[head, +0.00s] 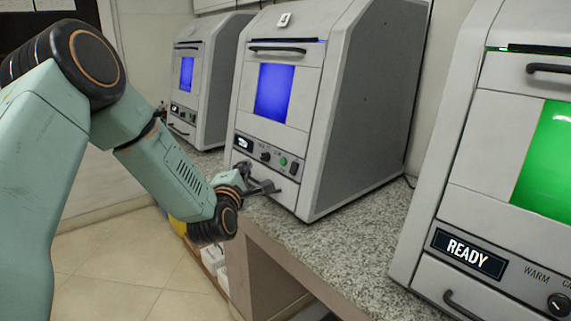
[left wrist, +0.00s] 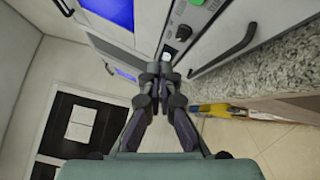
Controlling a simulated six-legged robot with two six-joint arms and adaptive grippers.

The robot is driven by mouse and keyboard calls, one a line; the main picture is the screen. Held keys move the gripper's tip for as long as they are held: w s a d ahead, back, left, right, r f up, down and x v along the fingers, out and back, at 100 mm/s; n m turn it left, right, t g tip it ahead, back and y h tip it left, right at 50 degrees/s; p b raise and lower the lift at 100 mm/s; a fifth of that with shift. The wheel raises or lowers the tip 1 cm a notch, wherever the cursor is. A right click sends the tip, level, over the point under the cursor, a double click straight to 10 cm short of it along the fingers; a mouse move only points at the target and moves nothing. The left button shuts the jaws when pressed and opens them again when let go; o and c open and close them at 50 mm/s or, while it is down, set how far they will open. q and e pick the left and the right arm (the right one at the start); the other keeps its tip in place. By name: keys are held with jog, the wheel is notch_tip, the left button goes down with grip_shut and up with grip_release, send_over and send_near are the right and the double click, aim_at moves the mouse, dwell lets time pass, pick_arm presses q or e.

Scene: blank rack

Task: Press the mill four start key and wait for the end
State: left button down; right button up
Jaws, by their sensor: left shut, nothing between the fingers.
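The middle mill (head: 330,100) stands on the speckled counter, with a tag on top that seems to read 4. Its window (head: 274,92) glows blue. Its front panel has a small lit display (head: 243,142), a dark knob (head: 265,156), a green button (head: 283,161) and a dark switch. My left gripper (head: 258,183) is shut and empty, just in front of the lower panel. In the left wrist view the shut fingertips (left wrist: 164,68) point at the panel near a small white-lit part; the green button (left wrist: 197,2) lies beyond them. I cannot tell whether they touch. My right gripper is out of view.
Another mill (head: 202,80) with a blue window stands farther left. A nearer mill (head: 490,140) at right has a green window and a display reading READY (head: 467,253). The counter (head: 345,240) is clear between mills. A yellow item (left wrist: 215,110) lies below the counter.

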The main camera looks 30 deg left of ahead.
aim_at(283, 162)
pick_arm(q)
jog(key=shift+a+r+n, duration=0.1)
jog(key=shift+a+n, duration=0.1)
jog(key=shift+n, duration=0.5)
jog(key=shift+d+r, duration=0.1)
jog(key=w+d+f+b, duration=0.2)
jog(key=w+b, duration=0.3)
jog(key=w, duration=0.3)
jog(key=shift+d, duration=0.7)
jog(key=shift+w, duration=0.15)
dwell(0.6)
